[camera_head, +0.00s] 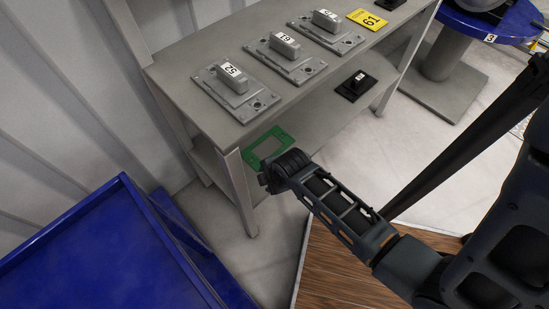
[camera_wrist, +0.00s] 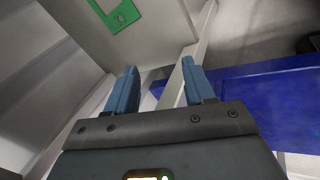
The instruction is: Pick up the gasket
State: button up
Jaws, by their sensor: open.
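The gasket (camera_head: 281,133) is a flat green plate with a rectangular opening. It lies on the lower shelf of the grey workbench in the head view, near the left front leg, partly hidden by my arm's end. In the wrist view the gasket (camera_wrist: 108,14) shows at the top edge, cut off by the frame. My gripper (camera_wrist: 157,70) has its two blue fingers spread apart with nothing between them. The gasket lies beyond the fingertips, apart from them. In the head view the fingers are hidden behind the wrist.
The workbench top (camera_head: 190,68) carries several grey plates with numbered blocks and a yellow tag (camera_head: 367,19). A black numbered part (camera_head: 356,86) sits on the lower shelf. The bench leg (camera_head: 239,190) stands beside my arm's end. A blue bin (camera_head: 123,185) is at the lower left.

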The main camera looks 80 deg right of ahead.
jog(key=d+f+n+g+y+b, duration=0.1)
jog(key=d+f, duration=0.1)
jog(key=d, duration=0.3)
jog(key=s+d+f+n+g+y+b, duration=0.1)
jog(key=d+f+b, duration=0.1)
jog(key=d, duration=0.4)
jog(key=d+f+n+g+b, duration=0.2)
jog(key=d+f, duration=0.1)
jog(key=d, duration=0.2)
jog(key=shift+s+d+f+y, duration=0.2)
jog(key=shift+f+y, duration=0.1)
jog(key=shift+y, duration=0.1)
jog(key=f+b, duration=0.2)
jog(key=f, duration=0.5)
jog(key=shift+d+f+b, duration=0.2)
jog(key=shift+b, duration=0.1)
grip_shut()
